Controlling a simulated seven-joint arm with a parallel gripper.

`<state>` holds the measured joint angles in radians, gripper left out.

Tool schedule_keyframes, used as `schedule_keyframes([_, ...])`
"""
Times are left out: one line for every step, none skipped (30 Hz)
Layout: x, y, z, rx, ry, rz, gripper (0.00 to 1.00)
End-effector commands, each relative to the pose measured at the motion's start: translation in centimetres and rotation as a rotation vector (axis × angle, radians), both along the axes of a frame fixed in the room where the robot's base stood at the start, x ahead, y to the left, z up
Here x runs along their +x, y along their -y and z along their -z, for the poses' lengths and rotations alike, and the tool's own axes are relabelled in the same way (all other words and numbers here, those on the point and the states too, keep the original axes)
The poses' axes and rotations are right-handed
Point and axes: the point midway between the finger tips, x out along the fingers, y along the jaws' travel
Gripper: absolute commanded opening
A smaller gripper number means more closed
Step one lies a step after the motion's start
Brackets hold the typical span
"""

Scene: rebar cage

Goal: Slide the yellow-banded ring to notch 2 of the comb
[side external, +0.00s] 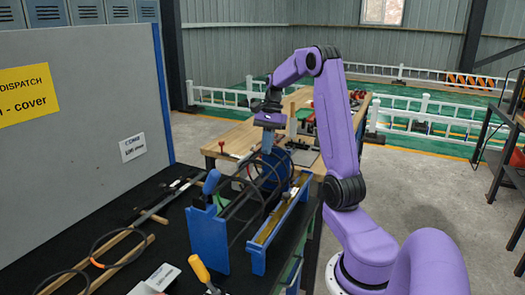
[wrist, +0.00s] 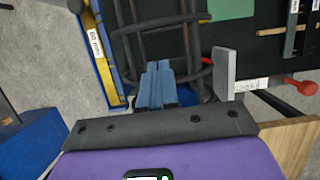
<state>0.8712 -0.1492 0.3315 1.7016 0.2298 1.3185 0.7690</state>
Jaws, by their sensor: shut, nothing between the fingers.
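The rebar cage, with long dark bars between blue end plates (side external: 208,238), stands on the black bench. Several dark rings circle its bars. In the wrist view, the ring with a small yellow band (wrist: 203,18) crosses the bars near the top; I cannot tell which ring it is in the side view. A blue rail with a yellow strip (side external: 280,212) runs along the cage's near side and shows at the left in the wrist view (wrist: 103,70). Comb notches are too small to make out. My gripper (side external: 267,147) is shut and empty, its blue fingertips (wrist: 156,68) over the cage's far end, near another ring.
A loose ring with an orange band (side external: 97,263) lies on wooden strips at the left. A yellow-handled tool (side external: 202,270) stands in front. A grey board (side external: 80,110) rises behind the bench. A grey block (wrist: 224,72) stands right of the fingers.

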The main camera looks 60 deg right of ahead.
Motion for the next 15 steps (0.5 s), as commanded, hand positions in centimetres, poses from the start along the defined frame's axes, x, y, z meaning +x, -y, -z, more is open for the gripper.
schedule_keyframes([0.1,-0.9,-0.1,-0.002,0.004,-0.005,0.0])
schedule_keyframes([0.1,-1.2,0.0,-0.001,0.003,-0.004,0.0])
schedule_keyframes([0.1,-1.7,0.1,-0.001,0.002,-0.004,0.0])
schedule_keyframes([0.1,-2.0,0.2,-0.002,0.003,-0.003,0.0])
schedule_keyframes([0.1,-2.3,0.2,-0.002,0.004,-0.003,0.0])
schedule_keyframes([0.1,-2.6,0.3,-0.002,0.003,-0.003,0.0])
schedule_keyframes([0.1,-2.8,0.3,-0.002,0.002,-0.004,0.0])
schedule_keyframes([0.1,-2.9,0.3,-0.002,0.002,-0.004,0.0])
schedule_keyframes([0.1,-3.1,0.4,-0.002,0.003,-0.003,0.0])
schedule_keyframes([0.1,-3.2,0.4,-0.002,0.003,-0.002,0.0])
schedule_keyframes([0.1,-3.2,0.4,-0.002,0.003,-0.002,0.0])
schedule_keyframes([0.1,-3.3,0.4,-0.002,0.003,-0.001,0.0])
schedule_keyframes([0.1,-3.3,0.4,-0.002,0.003,-0.001,0.0])
schedule_keyframes([0.1,-3.3,0.4,-0.002,0.003,-0.001,0.0])
schedule_keyframes([0.1,-3.3,0.4,-0.002,0.003,-0.001,0.0])
